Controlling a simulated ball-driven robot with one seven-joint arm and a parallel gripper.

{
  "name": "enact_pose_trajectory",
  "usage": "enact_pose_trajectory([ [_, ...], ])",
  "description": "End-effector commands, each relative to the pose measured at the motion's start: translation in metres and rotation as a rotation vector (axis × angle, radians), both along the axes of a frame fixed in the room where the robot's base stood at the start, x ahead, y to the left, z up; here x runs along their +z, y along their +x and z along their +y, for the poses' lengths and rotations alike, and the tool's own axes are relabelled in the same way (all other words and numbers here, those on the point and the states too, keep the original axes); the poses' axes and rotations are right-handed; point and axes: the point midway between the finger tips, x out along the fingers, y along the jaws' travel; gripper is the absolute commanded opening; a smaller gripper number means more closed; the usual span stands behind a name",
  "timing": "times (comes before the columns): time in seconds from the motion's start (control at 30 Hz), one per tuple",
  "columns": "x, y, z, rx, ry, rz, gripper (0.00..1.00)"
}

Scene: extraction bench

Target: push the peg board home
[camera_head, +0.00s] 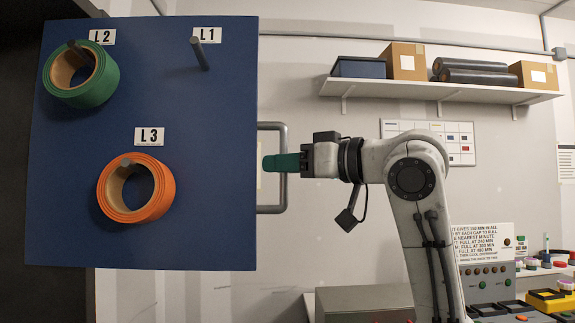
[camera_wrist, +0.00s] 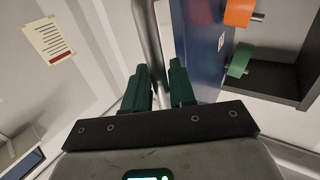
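The blue peg board (camera_head: 100,235) stands upright at the left in the head view. A green roll (camera_head: 103,85) hangs on its L2 peg and an orange roll (camera_head: 163,200) on its L3 peg. The L1 peg (camera_head: 200,55) is bare. A grey handle (camera_head: 283,195) is on the board's right edge. My gripper (camera_head: 266,163) reaches across the handle, fingertips close to the board's edge. In the wrist view my gripper (camera_wrist: 158,75) has its green fingers apart, with the handle bar (camera_wrist: 146,25) running between them. Whether they touch the bar is unclear.
A wall shelf (camera_head: 430,90) with boxes and dark rolls is at the upper right. A control box (camera_head: 495,285) and coloured items stand on the bench at the lower right. A dark cabinet opening (camera_wrist: 275,75) shows beside the board in the wrist view.

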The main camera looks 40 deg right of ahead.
Motion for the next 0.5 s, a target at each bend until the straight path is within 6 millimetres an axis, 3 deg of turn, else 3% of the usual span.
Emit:
enact_pose_trajectory([
  [0.13,0.000,0.000,0.000,0.000,0.000,0.000,0.38],
  [0.5,-0.001,-0.010,-0.005,-0.001,-0.001,-0.001,0.38],
])
